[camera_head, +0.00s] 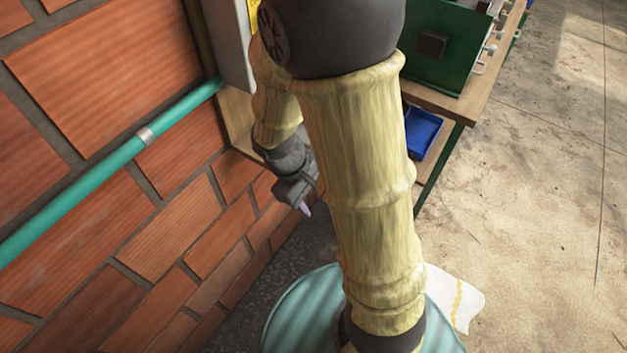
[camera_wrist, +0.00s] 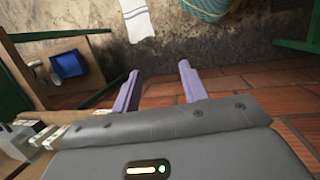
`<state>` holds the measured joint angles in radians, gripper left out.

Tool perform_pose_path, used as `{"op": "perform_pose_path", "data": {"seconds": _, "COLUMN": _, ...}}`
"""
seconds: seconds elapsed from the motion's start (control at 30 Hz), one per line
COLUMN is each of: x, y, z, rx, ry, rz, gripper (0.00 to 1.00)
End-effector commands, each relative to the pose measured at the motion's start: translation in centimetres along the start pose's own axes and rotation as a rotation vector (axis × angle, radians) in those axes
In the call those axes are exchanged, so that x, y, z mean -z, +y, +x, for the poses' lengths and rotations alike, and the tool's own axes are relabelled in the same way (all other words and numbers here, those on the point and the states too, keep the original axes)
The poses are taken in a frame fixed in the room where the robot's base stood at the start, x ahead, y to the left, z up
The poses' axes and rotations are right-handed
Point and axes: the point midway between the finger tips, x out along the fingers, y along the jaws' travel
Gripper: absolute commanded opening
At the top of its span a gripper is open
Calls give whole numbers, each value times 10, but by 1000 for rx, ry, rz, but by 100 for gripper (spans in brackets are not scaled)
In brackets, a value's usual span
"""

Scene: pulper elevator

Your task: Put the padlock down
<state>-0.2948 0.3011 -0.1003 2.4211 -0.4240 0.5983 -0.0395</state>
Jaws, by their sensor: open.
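My gripper (camera_head: 305,209) hangs at the end of my bent arm, close to the brick wall, in the head view. In the wrist view its two purple fingers (camera_wrist: 157,70) stand well apart, with nothing between them. I cannot make out a padlock in either view. My arm covers the middle of the head view and hides part of what lies behind it.
A wooden bench (camera_head: 447,101) carries a green metal box (camera_head: 444,58) and a blue tray (camera_head: 421,131). A teal pipe (camera_head: 112,165) runs along the brick wall (camera_head: 110,60). The right floor is clear.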

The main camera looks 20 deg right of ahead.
Motion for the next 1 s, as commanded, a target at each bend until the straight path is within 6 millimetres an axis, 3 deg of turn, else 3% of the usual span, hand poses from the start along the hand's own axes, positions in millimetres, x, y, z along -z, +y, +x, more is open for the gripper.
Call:
{"op": "perform_pose_path", "data": {"seconds": 0.1, "x": -9, "y": 3, "z": -20, "rx": 93, "ry": 162, "rz": 262, "gripper": 43}}
{"op": "perform_pose_path", "data": {"seconds": 0.3, "x": -18, "y": 13, "z": -46, "rx": 171, "ry": 356, "rz": 584, "gripper": 43}}
{"op": "perform_pose_path", "data": {"seconds": 1.0, "x": -18, "y": 14, "z": -50, "rx": 182, "ry": 387, "rz": 635, "gripper": 43}}
